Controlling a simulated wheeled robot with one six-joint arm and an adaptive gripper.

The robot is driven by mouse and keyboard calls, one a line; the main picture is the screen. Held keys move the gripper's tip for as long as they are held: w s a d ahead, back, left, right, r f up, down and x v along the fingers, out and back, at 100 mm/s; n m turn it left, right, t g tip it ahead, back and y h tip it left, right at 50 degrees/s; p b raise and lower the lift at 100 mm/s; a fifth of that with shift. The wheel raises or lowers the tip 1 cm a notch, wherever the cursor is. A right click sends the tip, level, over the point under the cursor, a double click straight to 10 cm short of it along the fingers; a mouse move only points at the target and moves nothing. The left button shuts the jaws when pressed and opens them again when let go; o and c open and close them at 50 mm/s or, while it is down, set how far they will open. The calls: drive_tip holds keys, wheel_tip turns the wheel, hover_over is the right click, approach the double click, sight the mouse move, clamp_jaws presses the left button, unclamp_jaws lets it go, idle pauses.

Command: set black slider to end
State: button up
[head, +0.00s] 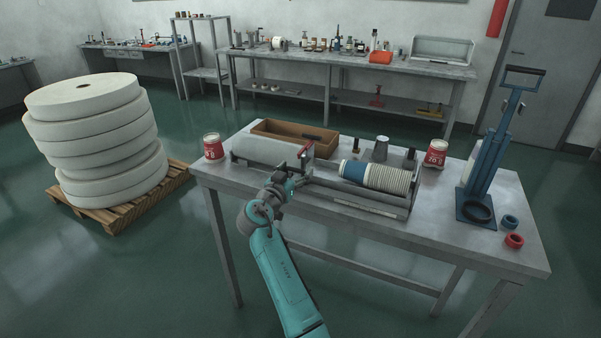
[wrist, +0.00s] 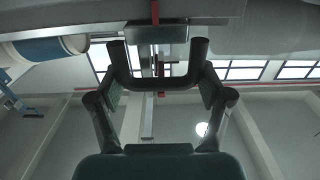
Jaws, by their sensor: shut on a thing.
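The forming machine (head: 365,203) stands on the grey table, with a long rail along its front. My gripper (head: 298,170) reaches the left part of this rail, just in front of an upright red strip (head: 308,150). The black slider is mostly hidden behind my gripper in the head view. In the wrist view a dark U-shaped piece (wrist: 160,84), seemingly the slider's handle, sits between the fingers of my gripper, which are shut on it. A dark block and the red strip (wrist: 155,12) show beyond it.
A stack of paper cups (head: 385,178) lies on the machine's right half, and a pale roll (head: 268,150) on its left. A wooden tray (head: 285,130) is behind. Red-labelled cans (head: 213,147) stand at both ends. A blue press (head: 487,165) stands far right.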

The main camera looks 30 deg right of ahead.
drive_tip(key=o, duration=1.4)
drive_tip(key=v, duration=1.2)
